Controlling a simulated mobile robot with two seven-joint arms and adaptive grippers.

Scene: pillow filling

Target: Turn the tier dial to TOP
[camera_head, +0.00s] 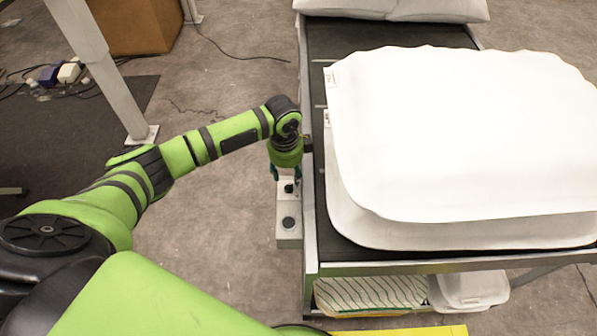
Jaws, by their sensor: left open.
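A small light control box (288,238) is fixed at the left side of the metal table frame. It carries a dark round knob (288,222) low on its face and another dark round part (289,188) above it. I cannot read any label or tell where a dial points. My left gripper (285,176) points down over the upper part of the box, open, with its fingers close around or beside the upper dark part. I cannot tell if they touch it. My right gripper is not in view.
Stacked white pillow covers (450,130) lie on the dark conveyor table (345,38), with more white pillows (440,10) at the far end. The metal frame edge (309,200) runs close beside my left gripper. A grey post (110,85) stands left; floor between is clear.

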